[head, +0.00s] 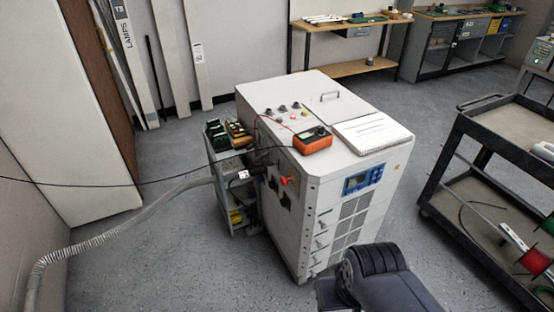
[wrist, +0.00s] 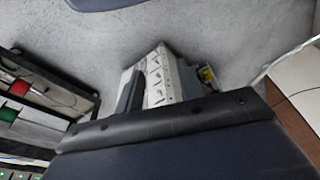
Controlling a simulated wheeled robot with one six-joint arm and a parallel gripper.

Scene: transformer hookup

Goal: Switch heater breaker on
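The white transformer cabinet (head: 335,200) stands on the grey floor in the middle of the head view. Its front has a blue display panel (head: 363,180), vent grilles and a column of small levers or handles (head: 320,226) along the left. I cannot read labels, so I cannot tell which is the heater breaker or its position. In the wrist view the cabinet (wrist: 158,75) appears small and far off, with its row of levers showing. My dark arm shows at the bottom of the head view, apart from the cabinet.
An orange meter (head: 312,139) and a paper stack (head: 372,131) lie on the cabinet top. A small cart (head: 238,205) and a grey hose (head: 110,222) are at its left. A black trolley (head: 500,140) stands at right. The floor before the cabinet is partly hidden by my arm.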

